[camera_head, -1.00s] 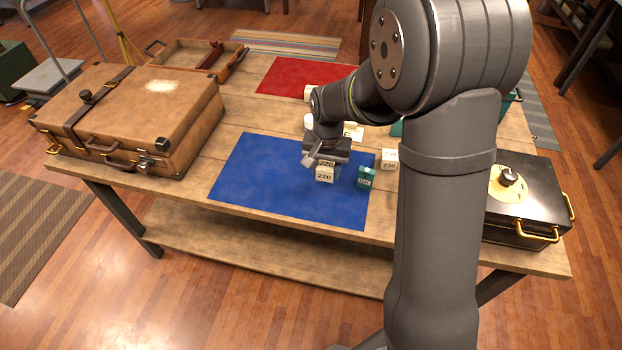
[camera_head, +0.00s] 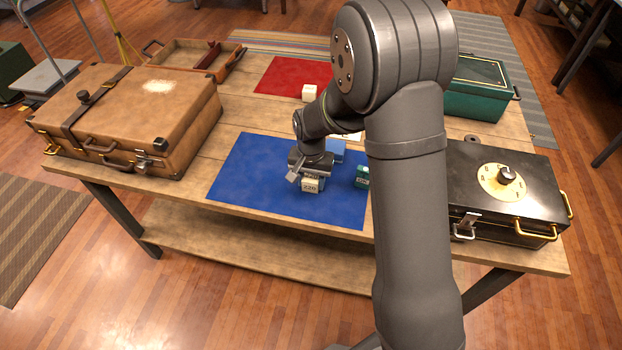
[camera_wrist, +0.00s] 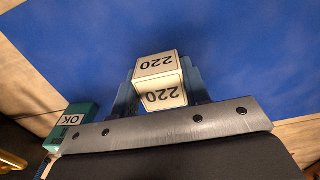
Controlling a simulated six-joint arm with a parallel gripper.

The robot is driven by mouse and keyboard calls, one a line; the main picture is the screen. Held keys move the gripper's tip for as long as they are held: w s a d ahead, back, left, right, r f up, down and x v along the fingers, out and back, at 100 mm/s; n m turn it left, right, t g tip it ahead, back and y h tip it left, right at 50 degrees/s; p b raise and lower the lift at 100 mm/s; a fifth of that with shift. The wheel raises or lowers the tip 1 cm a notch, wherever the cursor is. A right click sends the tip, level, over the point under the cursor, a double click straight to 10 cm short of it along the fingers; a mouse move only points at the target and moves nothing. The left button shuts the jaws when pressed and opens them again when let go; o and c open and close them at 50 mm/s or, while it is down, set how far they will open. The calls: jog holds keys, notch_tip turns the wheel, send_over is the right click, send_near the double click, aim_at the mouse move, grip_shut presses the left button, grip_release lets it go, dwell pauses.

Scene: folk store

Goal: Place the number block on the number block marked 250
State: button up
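A cream number block marked 220 (camera_head: 311,186) is between the fingers of my gripper (camera_head: 312,177), over the blue mat (camera_head: 250,175). In the wrist view the block (camera_wrist: 160,80) shows 220 on two faces, with a bluish finger against each side. My gripper (camera_wrist: 160,88) is shut on it. I cannot tell whether the block touches the mat. No block marked 250 can be read in any view; my arm hides part of the table.
A small green object marked OK (camera_head: 362,177) stands right of the gripper. A white block (camera_head: 309,92) is on the red mat (camera_head: 285,75). A brown suitcase (camera_head: 130,115) stands left, a black box with a dial (camera_head: 530,190) right. The blue mat's left part is clear.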

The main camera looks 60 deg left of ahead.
aim_at(311, 178)
jog(key=o, duration=0.4)
jog(key=shift+o, duration=0.2)
jog(key=shift+o, duration=0.5)
notch_tip(311, 178, up, 12)
jog(key=shift+r, duration=0.15)
